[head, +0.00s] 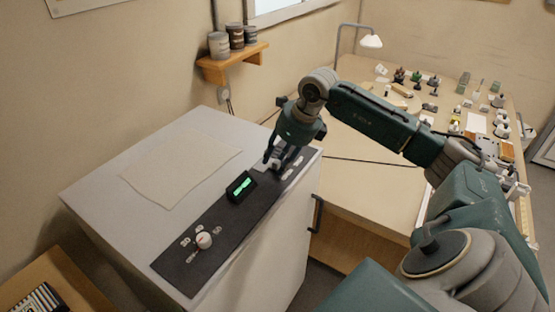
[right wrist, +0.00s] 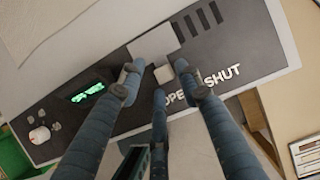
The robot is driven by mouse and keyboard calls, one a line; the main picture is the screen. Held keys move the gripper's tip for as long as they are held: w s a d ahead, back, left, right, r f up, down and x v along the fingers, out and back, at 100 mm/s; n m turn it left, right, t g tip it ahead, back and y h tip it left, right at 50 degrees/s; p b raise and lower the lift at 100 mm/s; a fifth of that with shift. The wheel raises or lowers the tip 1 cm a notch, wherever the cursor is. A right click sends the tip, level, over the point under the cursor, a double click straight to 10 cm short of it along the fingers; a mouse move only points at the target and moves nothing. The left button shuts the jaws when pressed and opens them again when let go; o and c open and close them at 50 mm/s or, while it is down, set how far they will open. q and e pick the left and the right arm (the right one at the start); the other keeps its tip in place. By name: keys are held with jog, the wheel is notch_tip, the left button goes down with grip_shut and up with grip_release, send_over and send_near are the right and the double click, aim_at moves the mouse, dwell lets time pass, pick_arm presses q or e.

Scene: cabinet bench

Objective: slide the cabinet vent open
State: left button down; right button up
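The cabinet (head: 110,190) has a dark control panel (head: 220,228) along its top edge. In the right wrist view the vent's pale grey sliding plate with a small raised tab (right wrist: 163,73) lies on the panel (right wrist: 110,115). The words OPEN, partly covered by a finger, and SHUT (right wrist: 222,75) stand beside it. The tab is on the OPEN side of SHUT. My right gripper (head: 279,160) is low over the panel's far end, and its fingers (right wrist: 157,70) are spread around the tab with a visible gap on the left. Contact on the right cannot be told. My left gripper is out of view.
A small display (head: 241,186) and a round knob (head: 204,240) sit on the same panel. A cloth-like sheet (head: 180,165) lies on the cabinet top. A workbench (head: 350,140) with many small items stands to the right. A shelf with jars (head: 235,62) hangs behind.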

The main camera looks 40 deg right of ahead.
jog(key=v, duration=1.2)
jog(key=shift+s, duration=0.1)
